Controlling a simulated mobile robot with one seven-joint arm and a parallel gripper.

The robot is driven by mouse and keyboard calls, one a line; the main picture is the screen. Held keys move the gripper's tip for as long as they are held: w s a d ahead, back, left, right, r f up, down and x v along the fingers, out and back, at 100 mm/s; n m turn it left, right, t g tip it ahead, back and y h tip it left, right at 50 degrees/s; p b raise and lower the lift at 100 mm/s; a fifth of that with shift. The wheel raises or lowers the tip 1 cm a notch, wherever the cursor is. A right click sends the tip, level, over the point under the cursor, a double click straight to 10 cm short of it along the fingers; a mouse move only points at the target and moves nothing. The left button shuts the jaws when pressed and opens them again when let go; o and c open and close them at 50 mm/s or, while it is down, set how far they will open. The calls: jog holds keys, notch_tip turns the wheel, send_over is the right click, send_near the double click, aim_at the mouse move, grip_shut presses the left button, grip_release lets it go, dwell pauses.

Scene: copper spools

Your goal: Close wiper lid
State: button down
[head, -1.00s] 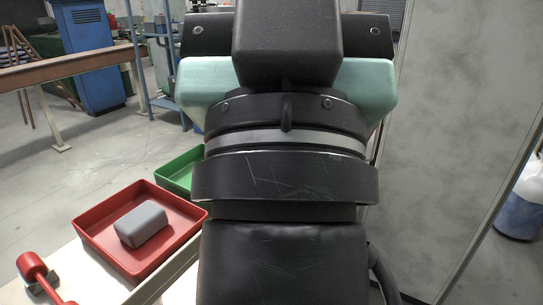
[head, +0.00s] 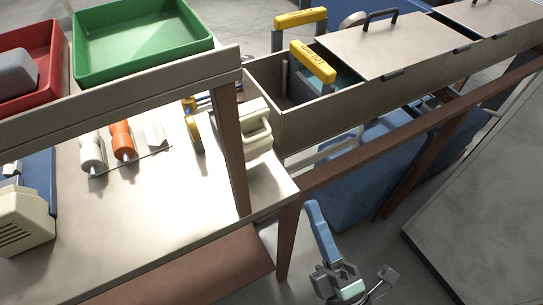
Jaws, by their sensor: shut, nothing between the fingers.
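A long grey bin (head: 330,115) runs along the upper right. A flat grey lid (head: 410,50) with a dark handle (head: 380,18) lies over its middle part. The bin's left compartment is uncovered. A yellow-topped piece (head: 313,62) stands at that opening, and another yellow piece (head: 300,17) stands behind it; their lettering is too small to read. A second lid (head: 490,15) lies farther right, with a narrow dark gap between the two lids. I cannot tell which lid is the wiper lid.
A workbench (head: 150,225) fills the left, with a raised shelf (head: 120,108) holding a green tray (head: 140,40) and red tray (head: 50,85). White and orange rollers (head: 122,141) lie below. A grey panel stands right.

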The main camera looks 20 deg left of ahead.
notch_tip(320, 180, down, 2)
jog(key=s, duration=0.2)
jog(key=g+p, duration=0.1)
jog(key=p, duration=0.2)
send_near(262, 138)
jog(key=x, duration=0.6)
jog(key=shift+w+a+n+y, duration=0.3)
jog(key=shift+n, duration=0.1)
jog(key=shift+r, duration=0.1)
